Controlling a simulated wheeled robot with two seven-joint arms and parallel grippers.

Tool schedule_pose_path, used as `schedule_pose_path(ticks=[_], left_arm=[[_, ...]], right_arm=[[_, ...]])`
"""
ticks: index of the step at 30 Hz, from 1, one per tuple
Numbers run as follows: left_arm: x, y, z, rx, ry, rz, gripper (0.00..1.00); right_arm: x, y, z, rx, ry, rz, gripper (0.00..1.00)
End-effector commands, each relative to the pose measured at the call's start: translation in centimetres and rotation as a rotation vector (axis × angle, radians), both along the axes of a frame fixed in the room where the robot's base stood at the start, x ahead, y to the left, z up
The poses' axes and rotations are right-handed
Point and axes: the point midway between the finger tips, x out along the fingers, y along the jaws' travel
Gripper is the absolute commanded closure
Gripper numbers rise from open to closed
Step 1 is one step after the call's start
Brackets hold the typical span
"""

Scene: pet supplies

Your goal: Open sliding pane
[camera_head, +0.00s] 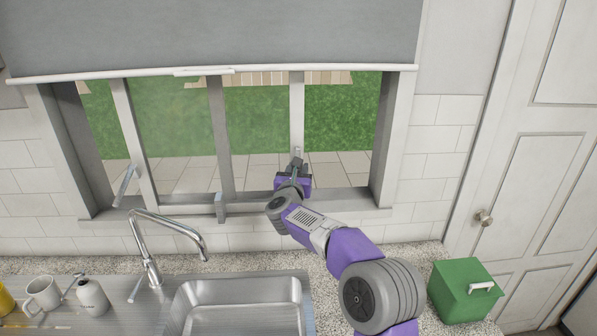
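The window above the sink has light upright bars. The sliding pane's right upright (297,110) stands left of the right window jamb, with a gap between them through which grass and paving show. My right gripper (296,164) is at the lower part of this upright, at or very near a small grey handle there. Its fingers are small and overlap the handle, so I cannot tell whether they are shut on it. A grey middle upright (218,130) stands to the left, with another grey handle (220,207) at its foot. My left gripper is not in view.
A steel faucet (150,250) and sink (240,292) lie below the window. A green box (455,288) is at right, near a white door (540,170). A grey blind (210,35) covers the window's top.

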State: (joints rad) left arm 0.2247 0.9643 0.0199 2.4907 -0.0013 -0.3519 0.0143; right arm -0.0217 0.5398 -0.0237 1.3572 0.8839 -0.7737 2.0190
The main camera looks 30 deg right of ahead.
Motion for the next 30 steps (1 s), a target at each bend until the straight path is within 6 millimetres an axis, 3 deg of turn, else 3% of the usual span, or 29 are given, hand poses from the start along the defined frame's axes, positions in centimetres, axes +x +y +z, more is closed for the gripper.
schedule_pose_path(ticks=[10, 22, 30], left_arm=[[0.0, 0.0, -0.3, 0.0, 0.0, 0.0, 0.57], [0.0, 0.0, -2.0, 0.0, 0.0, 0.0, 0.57], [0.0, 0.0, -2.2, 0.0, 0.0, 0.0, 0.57]], right_arm=[[-0.5, 0.3, -0.1, 0.001, 0.001, -0.001, 0.66], [-5.1, 3.6, -0.1, 0.002, -0.001, 0.002, 0.66], [-6.2, 4.4, 0.0, 0.0, 0.0, 0.0, 0.66]])
